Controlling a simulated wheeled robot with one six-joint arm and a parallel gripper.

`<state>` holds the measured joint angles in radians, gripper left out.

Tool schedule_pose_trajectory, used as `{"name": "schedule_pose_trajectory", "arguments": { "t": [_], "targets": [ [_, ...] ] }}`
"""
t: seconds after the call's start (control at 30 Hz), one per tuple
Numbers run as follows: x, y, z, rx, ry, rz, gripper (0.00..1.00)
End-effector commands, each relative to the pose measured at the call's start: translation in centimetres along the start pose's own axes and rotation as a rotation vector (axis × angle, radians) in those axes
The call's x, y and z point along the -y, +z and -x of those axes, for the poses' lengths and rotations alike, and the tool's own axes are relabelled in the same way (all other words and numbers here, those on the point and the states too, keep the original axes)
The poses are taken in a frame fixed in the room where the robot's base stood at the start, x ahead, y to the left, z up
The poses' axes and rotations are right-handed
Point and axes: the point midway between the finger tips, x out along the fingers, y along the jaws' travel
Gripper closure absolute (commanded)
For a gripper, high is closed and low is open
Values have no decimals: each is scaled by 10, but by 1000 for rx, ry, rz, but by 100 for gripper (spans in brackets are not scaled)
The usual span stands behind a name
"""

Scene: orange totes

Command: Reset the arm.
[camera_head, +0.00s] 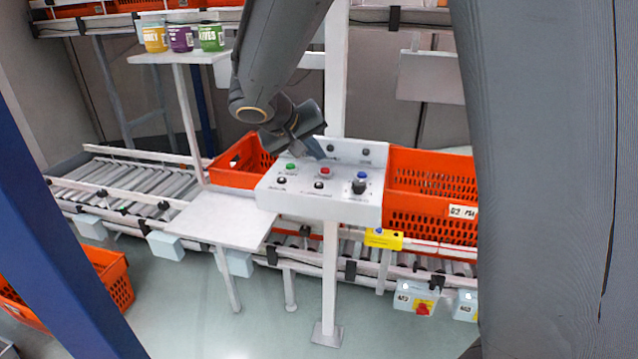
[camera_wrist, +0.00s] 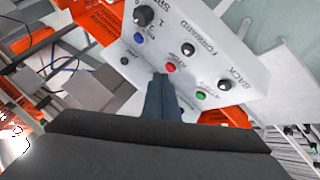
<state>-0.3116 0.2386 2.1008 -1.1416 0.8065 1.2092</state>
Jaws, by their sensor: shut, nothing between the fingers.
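My arm reaches down from the top of the head view, and my gripper (camera_head: 318,152) is at the back part of a white control panel. The panel (camera_head: 270,195) stands on a white post and carries green, red and blue buttons, several black ones and a dark knob. In the wrist view my gripper (camera_wrist: 163,76) is shut and empty, its fingertips by the red button (camera_wrist: 170,67). I cannot tell whether they touch the panel. The panel also shows in the wrist view (camera_wrist: 225,60), with the green button (camera_wrist: 201,96) and the knob (camera_wrist: 143,15).
Orange totes stand behind the panel at left (camera_head: 235,178) and right (camera_head: 430,200) on a roller conveyor (camera_head: 140,185). A white shelf with three cans (camera_head: 181,38) is at upper left. A small white table (camera_head: 220,215) is left of the panel. Another orange tote (camera_head: 112,280) sits on the floor.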

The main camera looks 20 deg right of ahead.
Motion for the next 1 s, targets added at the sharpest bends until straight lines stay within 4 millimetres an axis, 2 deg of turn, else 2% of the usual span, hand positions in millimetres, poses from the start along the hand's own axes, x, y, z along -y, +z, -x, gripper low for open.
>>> {"name": "schedule_pose_trajectory", "arguments": {
  "t": [0.37, 0.47, 0.57, 0.67, 0.73, 0.8, 0.9, 1.0],
  "targets": [
    [0, 0, 0, 0, 0, 0, 100],
    [-1, 7, -2, 17, -6, 5, 100],
    [-5, 35, -8, 88, -37, 28, 100],
    [-9, 85, -13, 207, -106, 62, 100],
    [-10, 126, -14, 296, -178, 82, 100],
    [-8, 164, -10, 369, -259, 93, 100],
    [-3, 209, -3, 442, -372, 92, 100],
    [2, 240, 6, 477, -466, 77, 100]
  ]
}}
